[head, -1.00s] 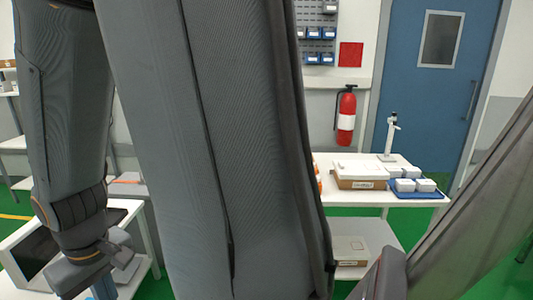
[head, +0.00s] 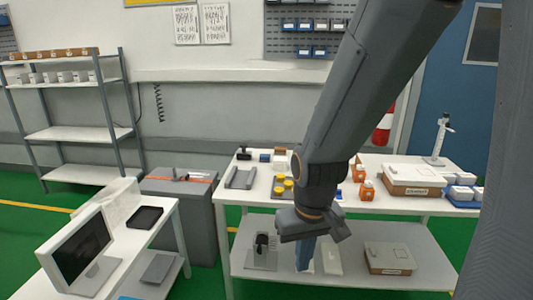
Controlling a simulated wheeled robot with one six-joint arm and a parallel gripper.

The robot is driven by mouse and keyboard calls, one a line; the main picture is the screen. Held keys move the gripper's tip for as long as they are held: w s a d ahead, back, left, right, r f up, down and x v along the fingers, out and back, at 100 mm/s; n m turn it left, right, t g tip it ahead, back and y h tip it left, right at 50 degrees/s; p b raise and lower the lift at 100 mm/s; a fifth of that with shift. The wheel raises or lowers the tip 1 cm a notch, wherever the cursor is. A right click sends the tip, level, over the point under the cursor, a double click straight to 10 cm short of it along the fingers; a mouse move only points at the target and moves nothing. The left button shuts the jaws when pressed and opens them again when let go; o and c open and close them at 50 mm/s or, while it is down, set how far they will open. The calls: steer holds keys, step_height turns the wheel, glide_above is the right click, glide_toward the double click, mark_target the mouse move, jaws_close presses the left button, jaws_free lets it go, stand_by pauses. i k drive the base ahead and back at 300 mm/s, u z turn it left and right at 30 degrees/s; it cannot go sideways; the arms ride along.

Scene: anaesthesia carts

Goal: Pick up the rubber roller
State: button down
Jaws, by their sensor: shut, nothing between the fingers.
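I cannot pick out the rubber roller with certainty. A small dark item (head: 243,154) at the back left of the white worktable (head: 228,192) is too small to identify. A black item on a grey base (head: 262,245) sits on the table's lower shelf, also unclear. My arm hides part of the tabletop's middle.
On the tabletop are a grey channel-shaped holder (head: 240,178), yellow-topped items (head: 283,185), orange bottles (head: 366,188) and a cardboard box (head: 412,180). A monitor (head: 78,250) stands on the left desk. A grey bin (head: 182,205) stands between. Green floor shows around the furniture.

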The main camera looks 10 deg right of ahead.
mark_target(242, 154)
steer(key=z, duration=0.05)
steer(key=i, duration=1.45)
